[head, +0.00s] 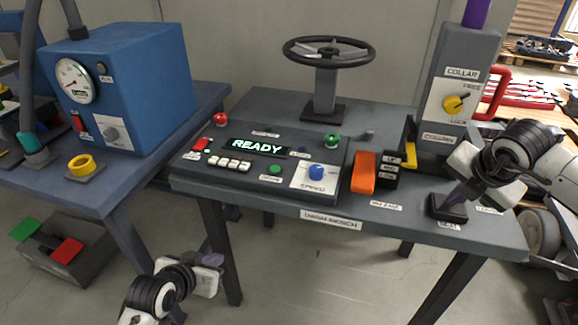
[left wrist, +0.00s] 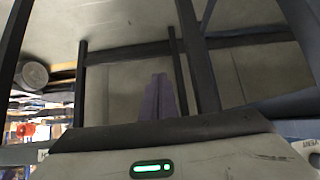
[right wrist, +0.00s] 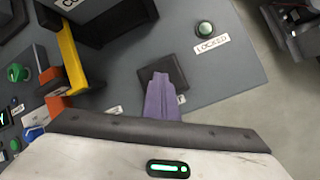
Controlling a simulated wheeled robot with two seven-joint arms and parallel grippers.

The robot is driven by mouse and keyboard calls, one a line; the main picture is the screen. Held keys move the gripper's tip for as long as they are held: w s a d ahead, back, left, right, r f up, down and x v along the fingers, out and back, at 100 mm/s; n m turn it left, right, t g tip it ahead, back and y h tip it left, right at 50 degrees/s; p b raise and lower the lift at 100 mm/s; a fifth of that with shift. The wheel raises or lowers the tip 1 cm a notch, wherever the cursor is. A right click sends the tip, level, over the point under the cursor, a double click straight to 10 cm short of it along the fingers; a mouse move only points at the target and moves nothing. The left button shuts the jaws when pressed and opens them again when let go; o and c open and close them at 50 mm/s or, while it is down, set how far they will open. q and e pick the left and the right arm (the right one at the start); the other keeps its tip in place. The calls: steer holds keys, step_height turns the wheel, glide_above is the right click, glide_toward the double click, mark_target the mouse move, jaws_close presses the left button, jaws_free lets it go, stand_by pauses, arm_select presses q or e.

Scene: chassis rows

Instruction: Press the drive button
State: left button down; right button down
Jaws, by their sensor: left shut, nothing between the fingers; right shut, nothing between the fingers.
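The grey control panel (head: 215,180) stands on the workbench and its screen reads READY. A green button (head: 275,167) sits below the screen, and a larger green knob or button (head: 332,140) sits right of it. Their small labels are too blurred to read, so I cannot tell which is the drive button. My left gripper (head: 216,259) is shut and empty, low in front of the bench; its purple fingers show in the left wrist view (left wrist: 158,80). My right gripper (head: 447,207) is shut and empty, its tips over a dark square pad (right wrist: 178,62) at the bench's right.
A steering wheel (head: 328,50) rises behind the panel. A blue gauge box (head: 125,85) stands on the left table.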

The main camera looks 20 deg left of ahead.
arm_select(q)
steer(key=w+a+r+n, duration=0.1)
steer(key=w+a+r, duration=0.1)
steer(key=r, duration=0.3)
steer(key=w+a+r+n, duration=0.1)
steer(key=w+a+r, duration=0.2)
steer(key=w+r, duration=0.1)
steer(key=w+a+r+n+t, duration=0.1)
steer(key=w+a+r, duration=0.2)
steer(key=r, duration=0.4)
steer(key=shift+w+r, duration=0.1)
steer(key=shift+w, duration=0.1)
steer(key=w+d+r+h, duration=0.1)
steer(key=w+d+r, duration=0.1)
steer(key=d, duration=0.1)
steer(key=w+d+r, duration=0.1)
steer(key=d+r, duration=0.1)
steer(key=w+d+r+n+h, duration=0.1)
steer(key=w+d+r, duration=0.1)
steer(key=d, duration=0.1)
steer(key=shift+w+d+r+g+h, duration=0.3)
steer(key=shift+w+d, duration=0.05)
step_height(320, 180, up, 7)
steer(key=n+g, duration=0.1)
glide_above(272, 171)
steer(key=shift+f+h, duration=0.2)
steer(key=shift+h, duration=0.1)
steer(key=shift+f, duration=4.4)
steer(key=shift+f, duration=0.45)
